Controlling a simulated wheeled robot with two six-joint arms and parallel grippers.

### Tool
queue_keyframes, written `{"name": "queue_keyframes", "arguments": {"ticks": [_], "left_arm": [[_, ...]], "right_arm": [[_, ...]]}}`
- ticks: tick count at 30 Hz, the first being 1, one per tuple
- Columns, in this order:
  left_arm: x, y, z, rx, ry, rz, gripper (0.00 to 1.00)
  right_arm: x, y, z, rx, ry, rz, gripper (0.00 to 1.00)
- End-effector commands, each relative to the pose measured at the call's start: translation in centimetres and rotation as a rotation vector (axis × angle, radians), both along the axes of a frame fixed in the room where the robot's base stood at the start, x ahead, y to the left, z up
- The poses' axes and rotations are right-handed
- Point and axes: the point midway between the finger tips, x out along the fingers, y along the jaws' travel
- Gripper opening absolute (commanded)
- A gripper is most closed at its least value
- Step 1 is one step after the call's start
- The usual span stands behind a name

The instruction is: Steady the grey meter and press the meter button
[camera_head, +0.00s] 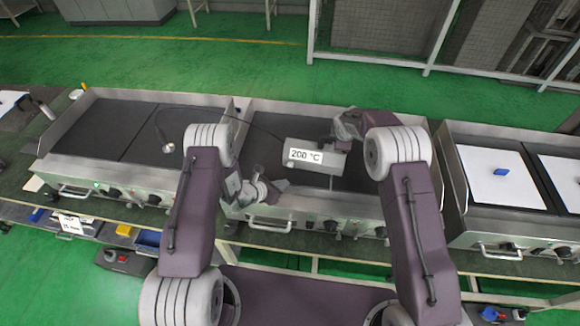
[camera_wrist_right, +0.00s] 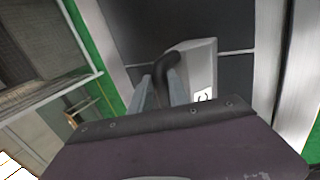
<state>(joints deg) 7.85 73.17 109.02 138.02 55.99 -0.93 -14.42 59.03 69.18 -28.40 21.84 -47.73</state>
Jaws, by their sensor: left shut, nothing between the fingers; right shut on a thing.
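The grey meter (camera_head: 325,170) is over the middle griddle in the head view, its white display reading "200 °C". In the right wrist view the meter (camera_wrist_right: 203,62) shows in part, with a dark curved handle (camera_wrist_right: 164,65) between the fingers. My right gripper (camera_wrist_right: 158,88) is shut on this handle; in the head view it reaches the meter's upper right side. My left gripper (camera_head: 279,186) is shut and empty, just left of and below the meter, apart from it. I cannot make out the meter button.
A thin cable runs left from the meter towards a small round probe (camera_head: 168,148) on the left griddle (camera_head: 90,128). The right griddle (camera_head: 455,170) carries white sheets and a blue item (camera_head: 501,171). Knobs and handles line the griddle fronts.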

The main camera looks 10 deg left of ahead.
Motion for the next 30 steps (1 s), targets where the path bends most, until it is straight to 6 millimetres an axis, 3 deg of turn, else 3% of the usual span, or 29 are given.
{"name": "queue_keyframes", "arguments": {"ticks": [12,13,15,16,25,30], "left_arm": [[0.0,0.0,0.0,0.000,0.000,-0.001,0.00],[0.0,0.0,0.0,0.000,0.000,-0.001,0.00],[0.0,0.0,0.0,0.000,0.000,-0.001,0.00],[0.0,0.0,0.0,0.000,0.000,-0.001,0.00],[0.0,0.0,0.0,0.000,0.000,-0.001,0.00],[0.0,0.0,0.0,0.000,0.000,-0.001,0.00]], "right_arm": [[-0.1,0.0,-0.1,-0.001,0.003,0.000,0.00],[-0.1,0.0,-0.1,-0.001,0.003,0.000,0.24],[-0.1,0.0,-0.1,-0.001,0.003,0.000,0.43],[-0.1,0.0,-0.1,-0.001,0.003,0.000,0.47],[-0.1,0.0,0.1,0.000,0.001,0.000,0.47],[-1.4,0.2,2.4,0.002,-0.002,0.001,0.47]]}}
